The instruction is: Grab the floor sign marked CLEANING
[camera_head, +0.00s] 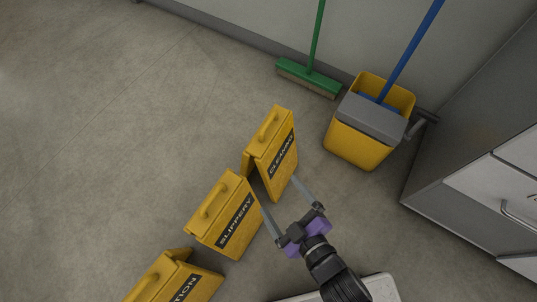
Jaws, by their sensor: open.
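Three yellow floor signs stand in a slanted row on the grey floor in the head view. The sign marked CLEANING (271,148) is the farthest, upright with its black label facing right and a handle on top. The sign marked SLIPPERY (222,216) is in the middle. A third sign (175,280), its label ending in "TION", is at the bottom edge and partly cut off. My gripper (278,193) is open and empty, its two fingers spread and pointing toward the lower part of the CLEANING sign. One finger overlaps the SLIPPERY sign's right edge in view; contact cannot be told.
A yellow mop bucket (358,142) with a grey wringer and blue-handled mop stands right of the signs. A green broom (309,77) leans at the wall. A grey cabinet (487,197) fills the right side. The floor at left is clear.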

